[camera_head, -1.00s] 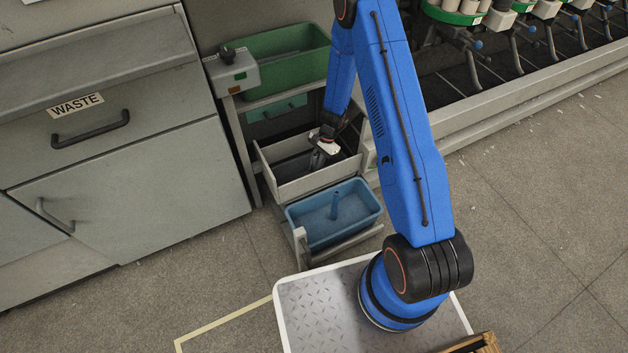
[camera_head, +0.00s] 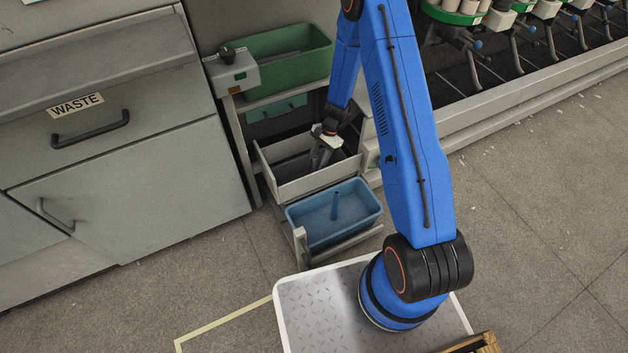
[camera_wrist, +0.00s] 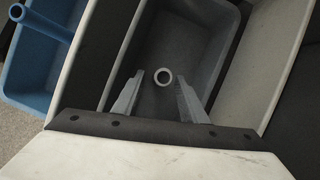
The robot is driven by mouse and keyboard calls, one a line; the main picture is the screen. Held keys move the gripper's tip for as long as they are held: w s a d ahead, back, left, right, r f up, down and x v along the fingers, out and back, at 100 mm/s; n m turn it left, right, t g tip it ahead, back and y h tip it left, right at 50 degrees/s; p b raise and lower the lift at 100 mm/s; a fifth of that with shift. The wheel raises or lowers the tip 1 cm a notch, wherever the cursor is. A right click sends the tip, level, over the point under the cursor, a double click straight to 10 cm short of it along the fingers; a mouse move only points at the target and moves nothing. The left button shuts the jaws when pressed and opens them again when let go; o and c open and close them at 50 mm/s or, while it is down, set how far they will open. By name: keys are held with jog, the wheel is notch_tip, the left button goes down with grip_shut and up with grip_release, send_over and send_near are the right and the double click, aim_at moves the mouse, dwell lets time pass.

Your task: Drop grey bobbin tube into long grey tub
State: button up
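My gripper (camera_head: 320,163) hangs over the open upper drawer with its fingers pointing down. In the wrist view my gripper (camera_wrist: 160,80) is open, its two grey fingers spread apart. A light grey tube (camera_wrist: 163,70) shows end-on as a ring between the fingertips, with a visible gap on both sides. It looks upright; whether it touches the floor below cannot be told. Around it is the long dark grey tub (camera_wrist: 190,25), also seen in the head view (camera_head: 285,168), partly hidden by my gripper.
A green bin (camera_head: 285,55) and a grey control box (camera_head: 232,75) stand above. The WASTE cabinet (camera_head: 90,130) is left, the winding machine right.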

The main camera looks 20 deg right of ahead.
jog(key=v, duration=1.4)
jog(key=shift+r, duration=0.1)
